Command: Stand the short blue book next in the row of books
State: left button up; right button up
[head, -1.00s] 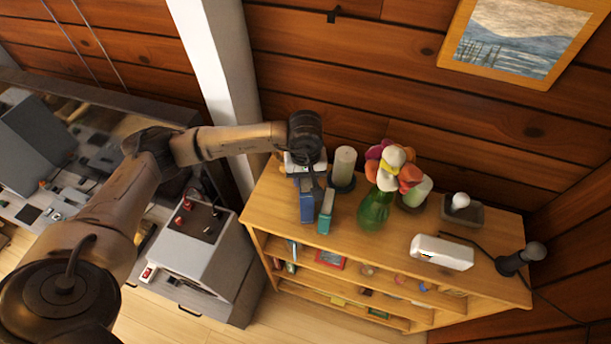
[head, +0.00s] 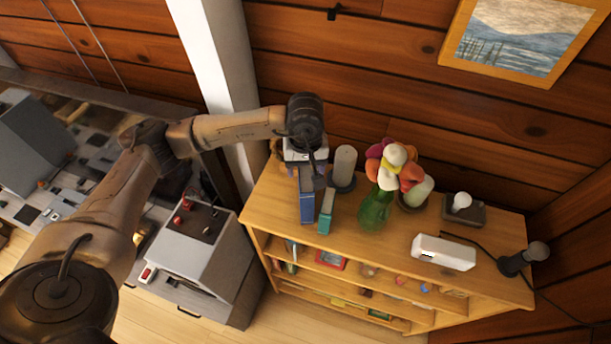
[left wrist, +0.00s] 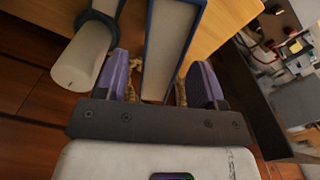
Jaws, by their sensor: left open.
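The blue book (head: 307,207) stands upright on the top of the wooden shelf, near its left end. A shorter teal book (head: 326,214) stands upright just to its right. My left gripper (head: 306,166) is above the back of the blue book. In the left wrist view the blue book (left wrist: 172,45) with its pale page edges lies between the two purple-padded fingers of the left gripper (left wrist: 160,68). The fingers are open, with a gap on both sides of the book. My right gripper is in neither view.
A pale candle (head: 344,166) on a dark holder is close to the right of the left gripper. A green vase (head: 374,211) with flowers, a white box (head: 443,252) and a lamp (head: 524,258) stand further right on the shelf unit (head: 400,285). The wooden wall is close behind.

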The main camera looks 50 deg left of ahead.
pick_arm(q)
notch_tip(320, 180, up, 7)
jog(key=shift+f+b, duration=0.1)
jog(key=shift+b, duration=0.45)
jog(key=shift+o, duration=0.4)
jog(key=shift+r, duration=0.7)
